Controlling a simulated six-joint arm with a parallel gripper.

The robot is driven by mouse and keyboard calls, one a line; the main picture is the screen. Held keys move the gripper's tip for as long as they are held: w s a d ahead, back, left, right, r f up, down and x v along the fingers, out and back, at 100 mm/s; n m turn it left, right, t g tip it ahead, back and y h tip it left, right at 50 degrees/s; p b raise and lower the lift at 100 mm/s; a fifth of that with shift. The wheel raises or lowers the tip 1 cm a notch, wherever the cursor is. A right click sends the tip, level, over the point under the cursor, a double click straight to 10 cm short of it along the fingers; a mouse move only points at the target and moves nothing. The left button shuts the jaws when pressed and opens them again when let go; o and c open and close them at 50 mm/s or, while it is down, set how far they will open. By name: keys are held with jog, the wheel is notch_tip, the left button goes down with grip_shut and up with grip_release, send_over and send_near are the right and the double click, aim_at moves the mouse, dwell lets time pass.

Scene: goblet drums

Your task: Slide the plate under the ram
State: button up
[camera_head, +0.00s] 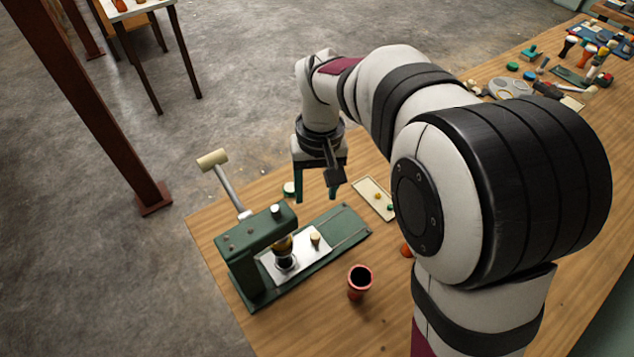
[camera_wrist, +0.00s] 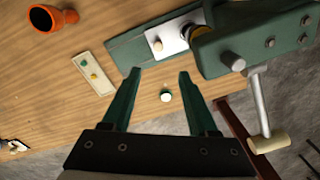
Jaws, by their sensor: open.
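The pale metal plate (camera_head: 322,235) lies on the green press base (camera_head: 345,219), partly beneath the press head (camera_head: 256,233). A small wooden knob (camera_head: 315,239) stands on its outer part. The ram (camera_head: 283,245), brass and dark, hangs over the plate's inner part; a dark silver-rimmed piece shows below it, and any gap is unclear. In the wrist view the plate (camera_wrist: 168,37) and knob (camera_wrist: 157,45) lie beyond my fingertips, and the head hides part of the plate. My gripper (camera_head: 316,196) is open and empty above the table behind the press; its fingers (camera_wrist: 160,74) point down.
The press lever (camera_head: 212,160) sticks up behind the head. A small white-and-green round piece (camera_wrist: 166,95) lies near my fingers. A pale tray (camera_wrist: 103,86) with small green and yellow pieces and a red-orange goblet (camera_head: 356,293) stand nearby. Tools crowd the far right.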

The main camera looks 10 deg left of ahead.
notch_tip(320, 180, up, 6)
dwell(0.6)
jog(key=s+d+f+m, duration=0.1)
jog(key=s+d+m, duration=0.2)
jog(key=s, duration=0.4)
jog(key=s+d+f+m+y, duration=0.1)
jog(key=s+d+m, duration=0.2)
jog(key=s+d, duration=0.3)
jog(key=s+d+f+m, duration=0.1)
jog(key=s+d+m, duration=0.2)
jog(key=s, duration=0.6)
jog(key=shift+s+d+f, duration=0.15)
jog(key=shift+s+d, duration=0.05)
jog(key=shift+d, duration=0.45)
